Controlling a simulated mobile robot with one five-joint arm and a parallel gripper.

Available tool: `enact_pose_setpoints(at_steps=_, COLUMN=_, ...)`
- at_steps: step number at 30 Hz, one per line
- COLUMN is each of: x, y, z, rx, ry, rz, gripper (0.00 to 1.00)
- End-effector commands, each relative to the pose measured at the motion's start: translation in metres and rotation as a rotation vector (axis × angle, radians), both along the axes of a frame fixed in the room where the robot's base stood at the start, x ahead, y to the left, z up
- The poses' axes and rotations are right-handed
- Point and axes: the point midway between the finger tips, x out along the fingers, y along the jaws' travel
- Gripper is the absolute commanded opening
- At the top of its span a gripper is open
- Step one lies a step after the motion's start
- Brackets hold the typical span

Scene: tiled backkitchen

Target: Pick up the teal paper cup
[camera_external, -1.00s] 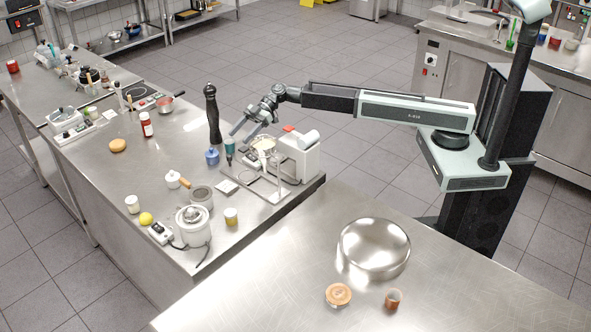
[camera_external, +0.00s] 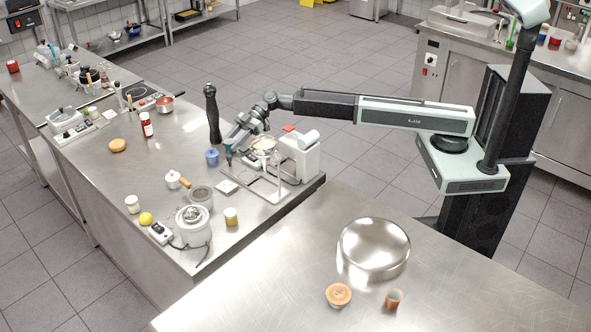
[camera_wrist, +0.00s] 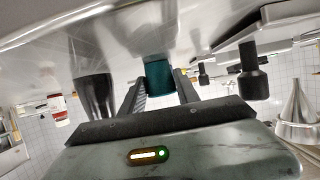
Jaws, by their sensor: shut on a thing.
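The teal paper cup (camera_wrist: 159,78) sits between the two fingers of my gripper (camera_wrist: 160,92) in the wrist view. The fingers are shut on its sides. In the outside view my gripper (camera_external: 232,142) is low over the steel counter, and the teal cup (camera_external: 229,150) shows only as a small dark teal patch at the fingertips. Whether its base touches the counter is hard to tell.
A tall black pepper mill (camera_external: 212,113) stands just behind the gripper. A blue pot (camera_external: 212,157) is close on the left. A small white scale plate (camera_external: 227,187) lies in front.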

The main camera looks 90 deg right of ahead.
Motion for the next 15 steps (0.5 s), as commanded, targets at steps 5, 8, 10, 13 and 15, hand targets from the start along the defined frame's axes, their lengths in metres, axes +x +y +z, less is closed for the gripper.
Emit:
enact_pose_setpoints(at_steps=5, x=0.0, y=0.0, z=0.004, rx=0.0, ry=0.0, rz=0.0, gripper=0.0)
enact_pose_setpoints(at_steps=8, x=0.0, y=0.0, z=0.013, rx=0.0, ry=0.0, rz=0.0, gripper=0.0)
enact_pose_setpoints(at_steps=10, x=0.0, y=0.0, z=0.024, rx=0.0, ry=0.0, rz=0.0, gripper=0.0)
enact_pose_setpoints(at_steps=13, x=0.0, y=0.0, z=0.044, rx=0.0, ry=0.0, rz=0.0, gripper=0.0)
enact_pose_setpoints(at_steps=15, x=0.0, y=0.0, z=0.06, rx=0.0, ry=0.0, rz=0.0, gripper=0.0)
